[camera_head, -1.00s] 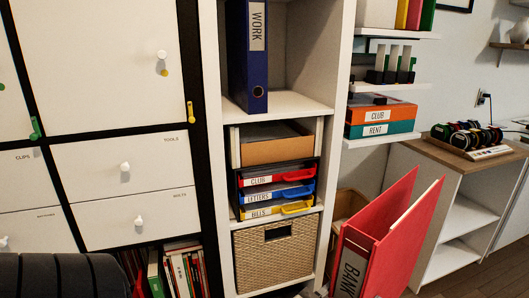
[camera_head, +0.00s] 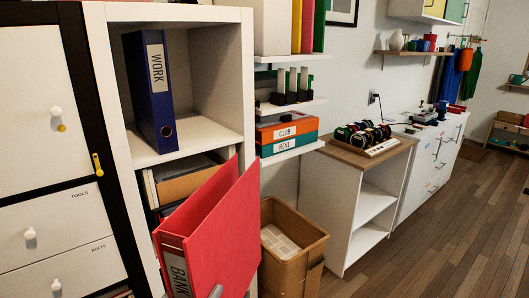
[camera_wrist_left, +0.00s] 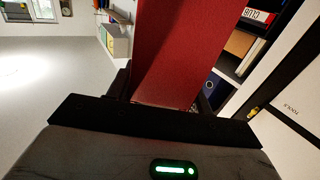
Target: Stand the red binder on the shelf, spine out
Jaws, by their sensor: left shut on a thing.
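The red binder (camera_head: 225,235), labelled BANK on its spine (camera_head: 176,272), is tilted in the head view, with its covers spread apart. It is in front of the lower part of the white shelf unit. My left gripper (camera_wrist_left: 165,98) is shut on it; in the wrist view the red binder (camera_wrist_left: 175,45) runs up from between the fingers. In the head view only a small grey tip of that gripper (camera_head: 216,291) shows at the bottom edge. The shelf compartment (camera_head: 195,144) above holds a blue WORK binder (camera_head: 150,95) standing at its left. My right gripper is not in view.
The compartment is free to the right of the blue binder. A cardboard bin (camera_head: 290,265) stands on the floor right of the unit. Small wall shelves with CLUB and RENT boxes (camera_head: 287,134) are to the right. White drawers (camera_head: 50,240) are left.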

